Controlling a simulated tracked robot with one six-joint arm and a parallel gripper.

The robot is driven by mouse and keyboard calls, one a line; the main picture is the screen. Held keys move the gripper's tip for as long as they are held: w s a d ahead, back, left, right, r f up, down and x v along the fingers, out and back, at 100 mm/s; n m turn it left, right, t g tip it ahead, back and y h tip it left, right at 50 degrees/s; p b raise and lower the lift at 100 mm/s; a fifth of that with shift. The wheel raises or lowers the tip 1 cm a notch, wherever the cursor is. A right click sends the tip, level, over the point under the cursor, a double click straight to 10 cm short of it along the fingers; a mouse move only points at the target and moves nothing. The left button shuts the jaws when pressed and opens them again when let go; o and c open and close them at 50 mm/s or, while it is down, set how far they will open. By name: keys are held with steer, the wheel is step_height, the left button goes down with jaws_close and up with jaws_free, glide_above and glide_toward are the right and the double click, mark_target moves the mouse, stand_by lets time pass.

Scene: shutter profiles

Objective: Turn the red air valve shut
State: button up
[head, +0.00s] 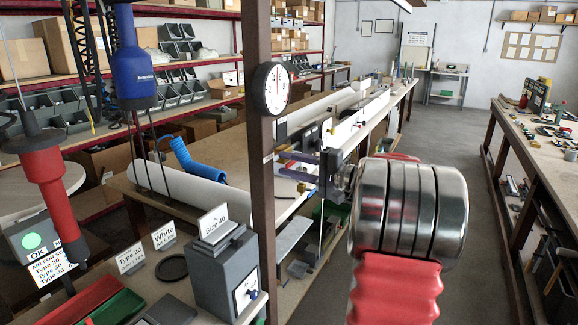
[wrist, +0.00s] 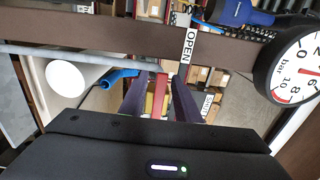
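My gripper (head: 285,165) is beside the brown post (head: 258,210), its dark purple fingers pointing left at it in the head view. In the wrist view my gripper (wrist: 160,78) has its two fingers apart. A red bar (wrist: 160,92), which looks like the valve's handle, shows between them with gaps on both sides. The valve's body is hard to make out, and in the head view I cannot pick the valve out clearly. A white label reading OPEN (wrist: 189,48) is right of the fingertips. A grey pipe (wrist: 40,53) runs along the post.
A round pressure gauge (head: 271,89) is fixed on the post; it also shows in the wrist view (wrist: 298,66). A blue hanging tool (head: 134,60) and a red one (head: 45,170) are to the left. A grey box (head: 222,278) stands on the front bench. The aisle floor is clear.

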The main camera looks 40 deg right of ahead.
jaws_close()
steer(key=shift+f, duration=0.1)
steer(key=shift+a, duration=0.15)
stand_by(0.3)
